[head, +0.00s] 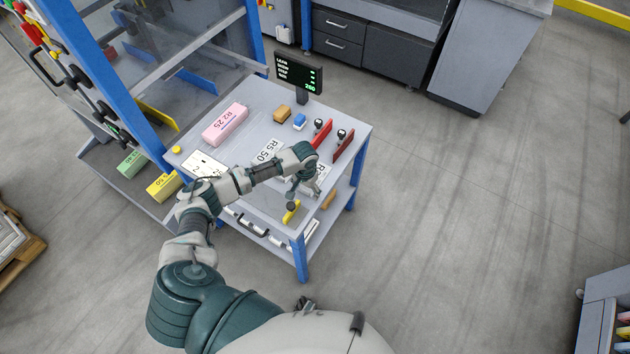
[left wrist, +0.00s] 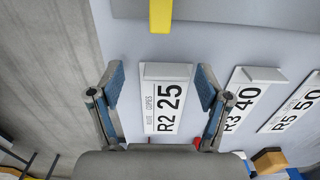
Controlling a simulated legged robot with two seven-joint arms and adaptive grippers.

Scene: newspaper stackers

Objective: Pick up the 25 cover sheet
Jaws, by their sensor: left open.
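The 25 cover sheet (left wrist: 167,105) is a white card printed "R2 25" with a raised strip along its upper edge. In the left wrist view it lies on the grey table top, between the two spread fingers of my left gripper (left wrist: 160,78). The gripper is open, and no finger visibly grips the card. In the head view my left gripper (head: 303,186) hangs over the front right part of the table, and the arm and gripper cover much of the card area there.
The R3 40 card (left wrist: 245,98) and the R5 50 card (left wrist: 292,103) lie beside it. A yellow piece (head: 291,212) is close to the gripper. A pink bundle (head: 225,125), red holders (head: 343,145) and a small display (head: 299,73) stand on the table (head: 255,97).

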